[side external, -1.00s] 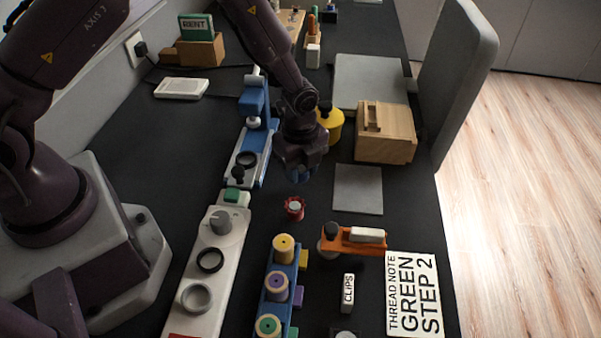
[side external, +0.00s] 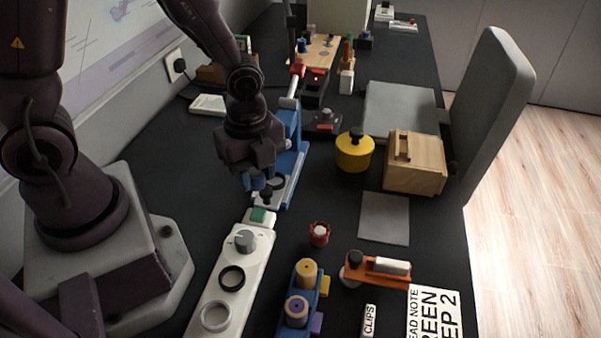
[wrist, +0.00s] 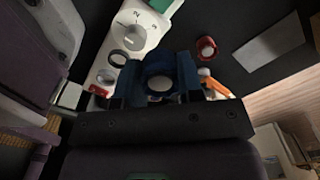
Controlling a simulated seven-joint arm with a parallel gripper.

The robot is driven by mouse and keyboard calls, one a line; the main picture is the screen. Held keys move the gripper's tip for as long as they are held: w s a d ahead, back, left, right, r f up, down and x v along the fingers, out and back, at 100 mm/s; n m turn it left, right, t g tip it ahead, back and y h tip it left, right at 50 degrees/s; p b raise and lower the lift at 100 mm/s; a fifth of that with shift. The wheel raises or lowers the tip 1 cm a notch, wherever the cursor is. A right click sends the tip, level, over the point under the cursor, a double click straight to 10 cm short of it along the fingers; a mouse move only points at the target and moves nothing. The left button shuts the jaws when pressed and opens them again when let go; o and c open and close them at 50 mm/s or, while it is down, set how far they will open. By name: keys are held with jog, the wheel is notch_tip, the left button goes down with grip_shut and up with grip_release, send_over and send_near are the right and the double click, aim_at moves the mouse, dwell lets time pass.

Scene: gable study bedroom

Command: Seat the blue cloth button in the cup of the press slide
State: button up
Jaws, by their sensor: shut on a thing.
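The blue press (side external: 290,145) stands on the black table in the side view, with a pale slide (side external: 272,198) at its near end. A dark ring-shaped cup (side external: 277,182) and a black knob (side external: 266,195) show on the slide. My gripper (side external: 258,182) is shut just left of the cup in that picture, and appears to be above the slide. In the wrist view, my gripper (wrist: 160,88) is shut on the blue cloth button (wrist: 160,71), a round dark blue piece with a pale centre between blue fingertips. The button's underside and its gap to the cup are hidden.
A white panel with a dial (side external: 245,240) and rings lies in front of the press. A red pot (side external: 319,234), blue spool rack (side external: 296,318) and orange stand (side external: 377,269) are to the right. A yellow pot (side external: 354,151) and wooden box (side external: 414,162) stand farther back.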

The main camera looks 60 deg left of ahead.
jog(key=shift+w+r+n, duration=0.2)
jog(key=shift+w+n, duration=0.05)
jog(key=shift+n, duration=0.75)
jog(key=w+a+r+n, duration=0.1)
jog(key=w+r+n, duration=0.2)
jog(key=w+n, duration=0.35)
jog(key=w+a+r+n, duration=0.2)
jog(key=w+n, duration=0.1)
jog(key=n, duration=0.6)
jog(key=s+d+f+m, duration=0.1)
jog(key=s+m, duration=0.2)
jog(key=m, duration=0.2)
jog(key=s+d+f+m, duration=0.1)
jog(key=s+f+m, duration=0.1)
jog(key=m, duration=0.3)
jog(key=s+d+f+m, duration=0.1)
jog(key=s+f+m, duration=0.1)
jog(key=s+m, duration=0.2)
jog(key=shift+s+m, duration=0.35)
jog(key=shift+m, duration=0.2)
jog(key=m, duration=0.2)
jog(key=shift+s+f+m, duration=0.15)
jog(key=shift+f+m, duration=0.1)
jog(key=shift+m, duration=0.95)
